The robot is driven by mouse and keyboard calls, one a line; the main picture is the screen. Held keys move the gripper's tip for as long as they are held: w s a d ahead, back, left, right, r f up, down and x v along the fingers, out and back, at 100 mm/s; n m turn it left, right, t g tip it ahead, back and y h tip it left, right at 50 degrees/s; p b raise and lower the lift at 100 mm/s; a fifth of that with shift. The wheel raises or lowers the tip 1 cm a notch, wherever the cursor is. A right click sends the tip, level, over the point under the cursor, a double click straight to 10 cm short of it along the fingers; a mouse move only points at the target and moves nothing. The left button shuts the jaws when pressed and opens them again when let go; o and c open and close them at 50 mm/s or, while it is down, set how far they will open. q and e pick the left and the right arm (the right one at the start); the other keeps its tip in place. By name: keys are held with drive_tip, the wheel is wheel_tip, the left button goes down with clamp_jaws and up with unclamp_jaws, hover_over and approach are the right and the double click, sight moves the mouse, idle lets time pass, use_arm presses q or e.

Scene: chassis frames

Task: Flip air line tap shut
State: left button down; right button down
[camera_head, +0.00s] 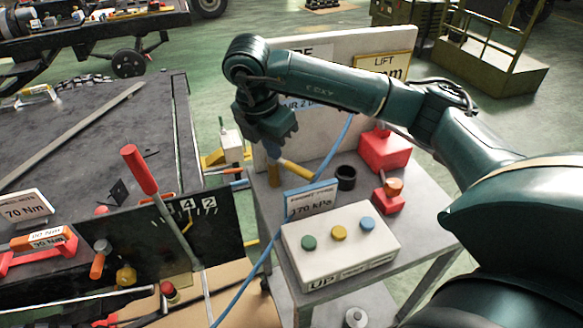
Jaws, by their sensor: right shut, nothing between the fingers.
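The air line tap shows as a yellow lever (296,168) with a tan-orange part at its left end, low in front of the white board. A blue hose (336,148) runs down toward it from the upper right. My right gripper (277,143) hangs from the arm reaching in from the right. It is shut and empty, its fingertips just above the lever's left end. Whether it touches the lever I cannot tell. The tap's body is partly hidden by the gripper and a blue-edged pressure sign (312,200). My left gripper is not in view.
A grey cart (425,205) carries a white button box (340,246), a black cup (346,177) and red blocks (384,150). The white sign board (340,50) stands behind the gripper. A dark bench (90,130) with a red-handled lever (139,169) is at left.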

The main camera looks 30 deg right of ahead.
sight(292, 169)
use_arm(q)
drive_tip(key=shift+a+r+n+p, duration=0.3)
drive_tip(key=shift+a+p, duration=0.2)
drive_tip(key=shift+p, duration=0.85)
use_arm(e)
drive_tip(key=shift+w+d+f, duration=0.35)
drive_tip(key=shift+d+f, duration=0.6)
drive_tip(key=shift+f, duration=0.8)
drive_tip(key=shift+w+d+f, duration=0.3)
drive_tip(key=shift+d+f, duration=0.7)
drive_tip(key=shift+f, duration=0.75)
drive_tip(key=shift+w+d+f, duration=0.35)
drive_tip(key=shift+d+f, duration=0.6)
drive_tip(key=shift+f, duration=0.8)
